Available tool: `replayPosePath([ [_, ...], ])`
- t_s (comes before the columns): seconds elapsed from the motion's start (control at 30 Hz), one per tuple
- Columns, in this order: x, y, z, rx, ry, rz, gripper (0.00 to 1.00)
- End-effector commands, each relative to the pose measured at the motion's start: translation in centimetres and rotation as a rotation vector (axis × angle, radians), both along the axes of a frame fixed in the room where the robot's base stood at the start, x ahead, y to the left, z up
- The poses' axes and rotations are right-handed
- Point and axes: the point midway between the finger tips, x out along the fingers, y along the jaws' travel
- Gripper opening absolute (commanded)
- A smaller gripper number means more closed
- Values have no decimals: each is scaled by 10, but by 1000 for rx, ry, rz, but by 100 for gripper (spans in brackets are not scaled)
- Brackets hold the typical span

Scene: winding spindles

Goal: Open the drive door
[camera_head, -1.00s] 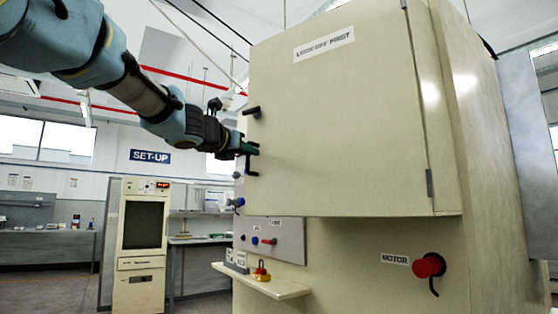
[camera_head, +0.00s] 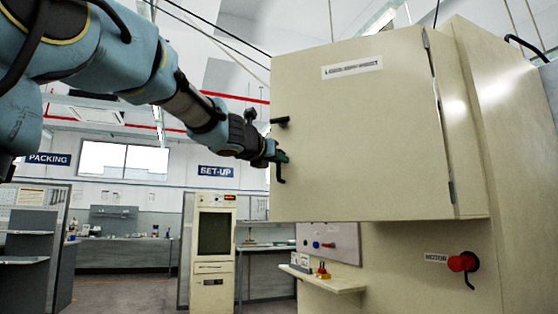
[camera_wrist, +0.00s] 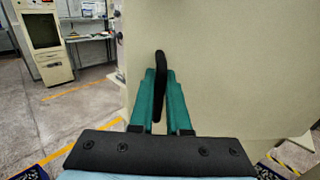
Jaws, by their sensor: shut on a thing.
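The drive door (camera_head: 365,150) is a large cream panel with a printed label, hinged along its right edge on the tall cream cabinet. It shows a black latch (camera_head: 281,121) at its upper left edge and a black handle (camera_head: 281,172) below that. My gripper (camera_head: 277,157) has green fingers and is shut on the lower handle. In the wrist view, the handle (camera_wrist: 160,75) stands upright between the fingers (camera_wrist: 159,100), in front of the door face (camera_wrist: 230,70). A thin dark line shows beside the hinges. I cannot tell for sure whether the door stands ajar.
A red motor knob (camera_head: 462,263) sits on the cabinet's lower front. A small shelf (camera_head: 322,280) with a red and yellow button juts out below the door. A set-up console (camera_head: 214,240) stands behind, left of the cabinet. Open floor (camera_head: 130,285) lies to the left.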

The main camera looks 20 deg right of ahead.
Motion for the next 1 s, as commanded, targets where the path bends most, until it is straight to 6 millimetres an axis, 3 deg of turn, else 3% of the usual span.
replayPosePath([
  [0.27,1,1,0,0,0,2,0],
  [0.3,1,1,0,0,0,2,18],
  [0.53,0,0,0,0,0,1,44],
  [0.83,-2,2,1,-1,-1,0,44],
  [1.0,-15,18,1,-2,-2,0,44],
])
